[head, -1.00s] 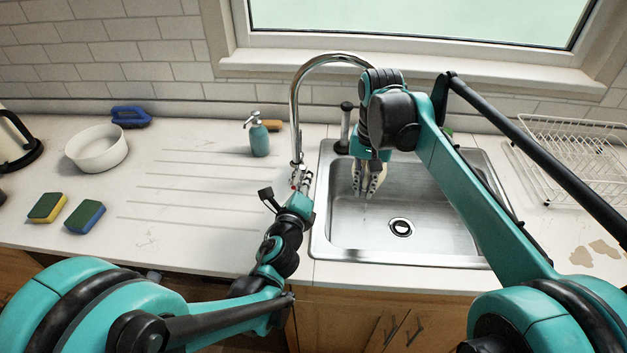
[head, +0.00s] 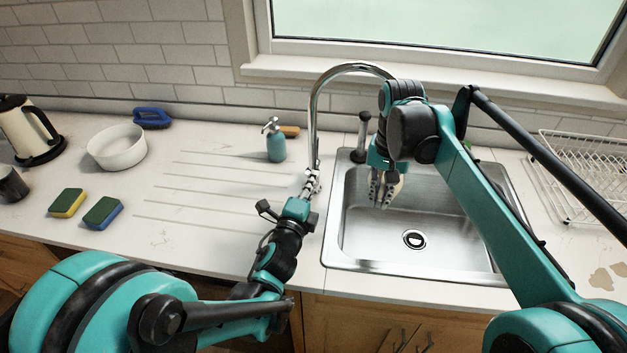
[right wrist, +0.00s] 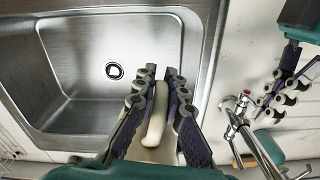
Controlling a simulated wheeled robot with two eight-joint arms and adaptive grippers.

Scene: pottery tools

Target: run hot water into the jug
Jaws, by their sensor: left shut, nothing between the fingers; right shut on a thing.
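The chrome tap (head: 313,110) arches up at the sink's left rim. In the right wrist view its base (right wrist: 229,105) shows with a red-marked knob (right wrist: 243,97). My left gripper (head: 312,182) is shut and empty close beside the tap's base; it also shows in the right wrist view (right wrist: 279,92). I cannot tell whether it touches the knob. My right gripper (head: 383,198), over the sink's left part, is shut on a cream piece (right wrist: 156,115), which looks like the jug's handle. The rest of the jug is hidden or out of view. No water stream shows.
The steel sink (head: 450,262) has a drain (head: 414,240) in its floor. A teal soap bottle (head: 275,143) stands left of the tap. A kettle (head: 22,120), a white bowl (head: 117,148) and two sponges (head: 103,213) are further left. A dish rack (head: 580,170) is right.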

